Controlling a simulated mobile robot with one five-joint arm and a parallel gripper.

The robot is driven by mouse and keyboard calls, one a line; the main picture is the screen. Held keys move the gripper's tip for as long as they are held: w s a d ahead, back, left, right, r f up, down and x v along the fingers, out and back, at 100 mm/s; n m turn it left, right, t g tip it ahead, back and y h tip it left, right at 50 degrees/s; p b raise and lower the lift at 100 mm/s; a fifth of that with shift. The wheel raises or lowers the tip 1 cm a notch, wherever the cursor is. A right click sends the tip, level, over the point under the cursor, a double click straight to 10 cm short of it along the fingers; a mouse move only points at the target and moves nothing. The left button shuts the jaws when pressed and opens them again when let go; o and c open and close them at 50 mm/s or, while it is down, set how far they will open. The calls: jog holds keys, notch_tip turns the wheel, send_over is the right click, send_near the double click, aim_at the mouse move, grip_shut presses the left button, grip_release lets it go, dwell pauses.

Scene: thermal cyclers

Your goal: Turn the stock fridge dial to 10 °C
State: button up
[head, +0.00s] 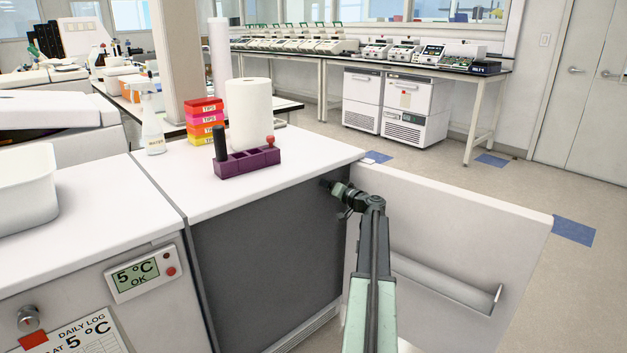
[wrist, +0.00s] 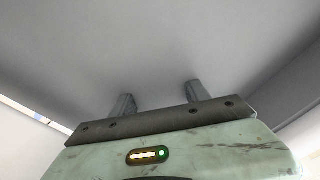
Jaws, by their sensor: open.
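A white cabinet (head: 90,288) at the lower left of the head view has a display (head: 138,274) reading "5 °C OK". I cannot tell whether this knob is the stock fridge dial. My gripper (head: 330,186) is to the right of it, by the dark grey front (head: 265,250) of the neighbouring unit. In the wrist view my gripper (wrist: 160,97) is open, its two fingers apart and empty, facing a plain grey surface.
A white panel with a bar handle (head: 445,285) stands right of my arm. On the worktop are a purple rack (head: 246,164), paper roll (head: 249,115), tip boxes (head: 205,120) and spray bottle (head: 152,125). A daily log sheet (head: 85,335) hangs below the display. Floor is clear farther right.

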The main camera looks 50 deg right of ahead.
jog(key=w, duration=0.5)
jog(key=shift+d, duration=0.4)
jog(key=shift+s, duration=0.1)
grip_shut()
jog(key=shift+m, duration=8.9)
